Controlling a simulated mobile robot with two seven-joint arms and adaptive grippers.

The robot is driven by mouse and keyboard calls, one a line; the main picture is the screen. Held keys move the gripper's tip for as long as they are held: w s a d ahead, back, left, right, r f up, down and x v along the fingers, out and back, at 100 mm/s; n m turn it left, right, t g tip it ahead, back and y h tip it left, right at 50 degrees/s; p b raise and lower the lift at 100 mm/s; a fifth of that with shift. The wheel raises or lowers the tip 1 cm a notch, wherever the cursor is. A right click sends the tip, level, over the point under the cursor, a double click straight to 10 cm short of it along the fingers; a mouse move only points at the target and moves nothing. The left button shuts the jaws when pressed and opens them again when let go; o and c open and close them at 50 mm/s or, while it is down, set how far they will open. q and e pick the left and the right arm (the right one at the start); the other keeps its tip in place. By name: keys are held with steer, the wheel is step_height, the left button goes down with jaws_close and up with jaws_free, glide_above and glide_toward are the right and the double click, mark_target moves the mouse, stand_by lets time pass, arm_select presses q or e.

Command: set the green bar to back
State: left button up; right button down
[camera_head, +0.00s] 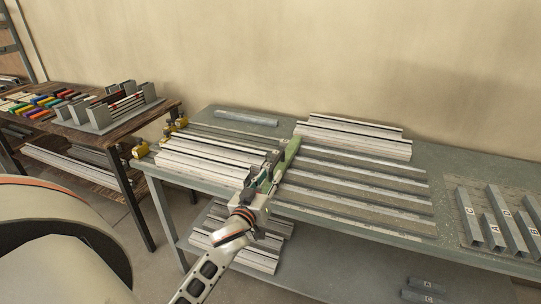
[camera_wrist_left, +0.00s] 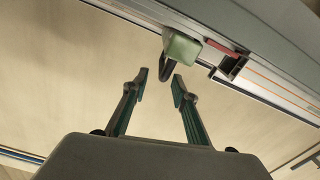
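The green bar (camera_head: 289,152) shows in the head view on the bench, slanting between the left and right sets of grey profiles. In the left wrist view a pale green block (camera_wrist_left: 182,47) with a dark curved piece below it sits at a metal rail; it looks like an end of the bar. My left gripper (camera_head: 265,172) is beside the near end of the bar in the head view. In the left wrist view its fingers (camera_wrist_left: 159,84) are apart with nothing between them, and the green block lies just beyond the tips. My right gripper is not in view.
Stacked grey profiles lie left (camera_head: 205,160) and at the back right (camera_head: 355,135). A wooden side table (camera_head: 125,125) holds coloured pieces. A red piece (camera_wrist_left: 222,48) sits on the rail near the green block.

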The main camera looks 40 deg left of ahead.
mark_target(282, 153)
arm_select(q)
steer(key=shift+w+a+r, duration=0.15)
steer(key=shift+w+a, duration=0.2)
steer(key=shift+a, duration=0.1)
steer(key=shift+w+a, duration=0.1)
steer(key=shift+w, duration=0.1)
steer(key=x, duration=0.7)
steer(key=shift+w, duration=0.15)
steer(key=shift+c, duration=0.4)
jaws_close()
